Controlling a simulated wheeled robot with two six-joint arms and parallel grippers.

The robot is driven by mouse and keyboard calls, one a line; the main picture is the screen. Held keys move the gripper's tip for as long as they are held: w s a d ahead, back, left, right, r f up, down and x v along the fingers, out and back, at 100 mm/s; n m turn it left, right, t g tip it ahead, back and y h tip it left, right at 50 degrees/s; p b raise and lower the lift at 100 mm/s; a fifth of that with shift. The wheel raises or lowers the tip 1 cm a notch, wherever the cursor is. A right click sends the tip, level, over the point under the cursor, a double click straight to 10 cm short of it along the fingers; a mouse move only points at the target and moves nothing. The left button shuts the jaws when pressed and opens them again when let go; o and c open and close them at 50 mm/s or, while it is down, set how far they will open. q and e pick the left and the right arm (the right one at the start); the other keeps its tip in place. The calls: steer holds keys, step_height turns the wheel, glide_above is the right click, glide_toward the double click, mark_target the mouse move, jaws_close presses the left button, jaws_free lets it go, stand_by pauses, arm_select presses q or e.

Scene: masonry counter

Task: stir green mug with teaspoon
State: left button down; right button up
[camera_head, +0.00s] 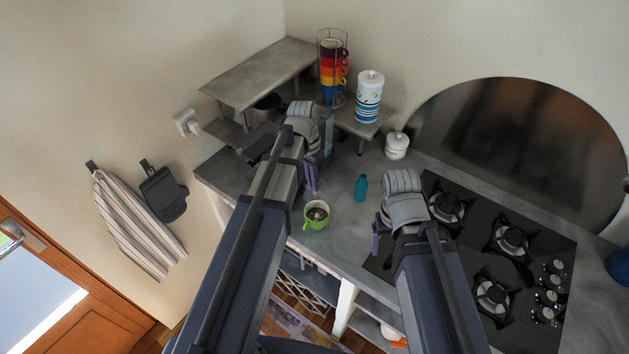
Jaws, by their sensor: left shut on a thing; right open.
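The green mug (310,223) stands upright on the grey counter, with dark contents and something small and pale inside its opening. My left gripper (314,187) is just above and behind the mug, pointing down. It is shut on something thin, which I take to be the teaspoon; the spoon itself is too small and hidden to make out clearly. My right gripper (376,238) is open and empty, to the right of the mug near the hob's left edge.
A teal bottle (361,187) stands right of the mug. A black gas hob (520,255) fills the right side. A white lidded jar (397,146) stands at the back. A shelf unit (262,72) holds a rack of coloured mugs (333,66) and a striped canister (369,98).

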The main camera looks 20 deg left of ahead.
arm_select(q)
step_height(320, 180, down, 11)
steer(key=b, duration=1)
steer(key=shift+r, duration=0.15)
steer(key=shift+b, duration=0.3)
steer(key=shift+d, duration=0.2)
